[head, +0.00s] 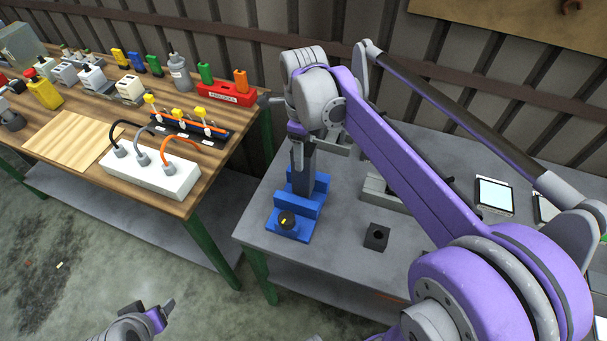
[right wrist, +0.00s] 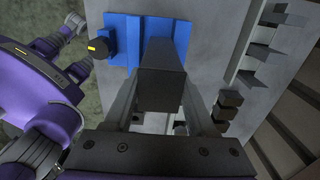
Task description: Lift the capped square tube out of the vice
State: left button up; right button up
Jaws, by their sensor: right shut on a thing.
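The dark square tube (head: 303,172) stands upright at the blue vice (head: 285,227) on the grey table. Its lower end meets the blue jaws; I cannot tell how far down it sits. My right gripper (head: 303,140) is above the vice and shut on the tube's upper part. In the right wrist view the tube (right wrist: 162,78) lies between the two fingers, with the blue vice (right wrist: 122,30) beyond it. The cap cannot be made out apart from the tube. My left gripper (head: 160,312) is low at the bottom left, away from the vice; its jaws are unclear.
A small dark block with a hole (head: 376,238) stands right of the vice. A grey rail-like fixture (head: 380,192) lies behind it, partly under my right arm. A wooden bench (head: 205,165) with a white power strip (head: 150,175) stands to the left. The table's front is mostly clear.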

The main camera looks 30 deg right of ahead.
pick_arm(q)
jog(key=shift+w+r+p, duration=0.4)
jog(key=shift+r+p, duration=0.1)
jog(key=shift+r, duration=0.3)
jog(key=shift+w+r+p, duration=0.35)
jog(key=shift+r+p, duration=0.1)
jog(key=shift+r, duration=0.3)
pick_arm(e)
jog(key=shift+r, duration=2.1)
